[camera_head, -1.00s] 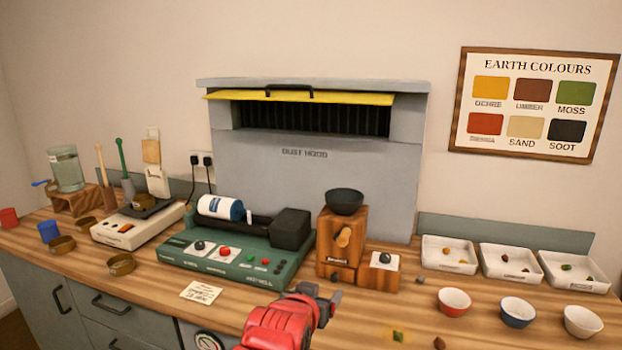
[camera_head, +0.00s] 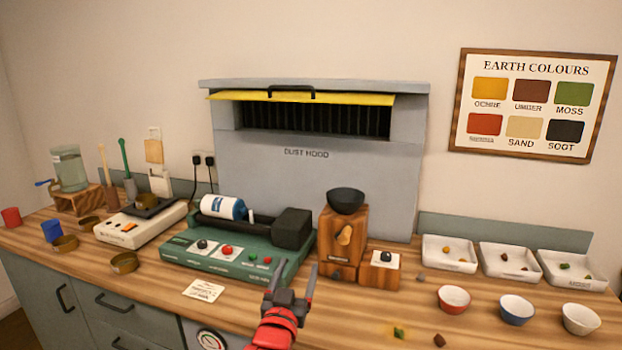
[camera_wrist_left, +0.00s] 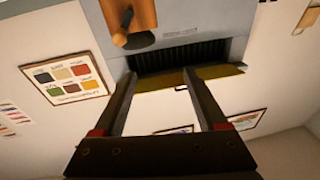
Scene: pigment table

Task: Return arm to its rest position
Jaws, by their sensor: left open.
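My left gripper (camera_head: 290,285) is in the head view at the bottom centre, above the front part of the table. Its grey fingers point up and away, spread apart, with nothing between them. Its wrist is red. In the left wrist view the two dark fingers (camera_wrist_left: 160,95) are also apart and empty, with the dust hood (camera_wrist_left: 180,48) and the wooden grinder (camera_wrist_left: 133,14) beyond them, upside down. My right gripper is in neither view.
A green roller machine (camera_head: 225,256) and the grinder (camera_head: 342,240) stand behind the gripper. A note card (camera_head: 203,290) lies to the left. Bowls (camera_head: 453,300) and white trays (camera_head: 450,254) are at the right. Loose lumps (camera_head: 399,333) lie near the front edge.

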